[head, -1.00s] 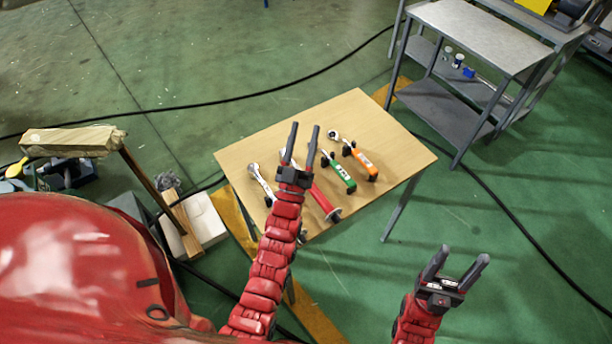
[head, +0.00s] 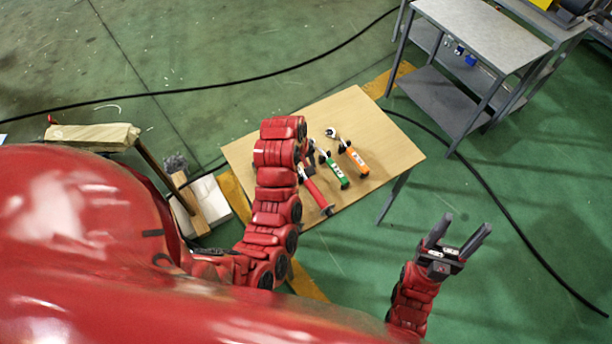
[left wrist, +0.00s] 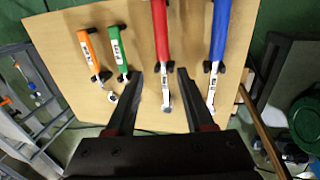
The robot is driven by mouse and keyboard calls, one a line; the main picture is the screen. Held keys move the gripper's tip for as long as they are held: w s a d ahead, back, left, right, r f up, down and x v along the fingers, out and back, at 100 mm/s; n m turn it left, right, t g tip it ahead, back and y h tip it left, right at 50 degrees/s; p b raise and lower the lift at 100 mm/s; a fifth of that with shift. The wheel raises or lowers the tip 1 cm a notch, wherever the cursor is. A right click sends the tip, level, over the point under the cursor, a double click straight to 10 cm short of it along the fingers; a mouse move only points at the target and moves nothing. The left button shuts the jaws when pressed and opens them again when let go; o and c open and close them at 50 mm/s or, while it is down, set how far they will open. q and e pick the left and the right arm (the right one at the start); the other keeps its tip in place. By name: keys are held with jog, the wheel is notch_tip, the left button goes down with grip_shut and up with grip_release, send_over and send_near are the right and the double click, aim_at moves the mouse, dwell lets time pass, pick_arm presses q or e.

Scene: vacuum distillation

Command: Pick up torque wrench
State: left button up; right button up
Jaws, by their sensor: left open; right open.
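Several torque wrenches lie on a wooden table (head: 385,130). In the head view I see an orange-handled wrench (head: 357,161), a green-handled wrench (head: 340,175) and a red-handled wrench (head: 318,194). My left arm hides the rest. The left wrist view shows the orange (left wrist: 89,55), green (left wrist: 118,50), red (left wrist: 161,35) and blue (left wrist: 219,35) handles. My left gripper (left wrist: 163,78) is open above the table, its fingers on either side of the red wrench's metal shaft in that view; contact is not visible. My right gripper (head: 456,241) is open and empty, right of the table over the floor.
A grey metal shelf table (head: 485,35) stands at the upper right with small items on its lower shelf. A black cable (head: 480,180) runs over the green floor. A white box (head: 208,203) and timber are left of the table.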

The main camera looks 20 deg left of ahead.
pick_arm(q)
jog(key=b, duration=1.1)
send_over(304, 177)
jog(key=s+d, duration=0.3)
jog(key=s, duration=0.1)
jog(key=x, duration=0.3)
jog(key=s+x, duration=0.1)
jog(key=x, duration=0.3)
jog(key=a+x, duration=0.1)
jog(key=x, duration=0.2)
jog(key=shift+s+d+f, duration=0.1)
jog(key=shift+s+f, duration=0.2)
jog(key=shift+f, duration=0.1)
jog(key=p, duration=0.2)
jog(key=shift+w+d+f+p, duration=0.1)
jog(key=shift+w+f+p, duration=0.1)
jog(key=shift+f+p, duration=0.1)
jog(key=shift+f, duration=0.3)
jog(key=shift+f+p, duration=0.45)
jog(key=shift+p, duration=0.35)
jog(key=p+x, duration=0.1)
jog(key=x, duration=0.2)
jog(key=shift+p, duration=0.3)
jog(key=shift+w+f, duration=0.2)
jog(key=shift+f, duration=0.5)
grip_shut()
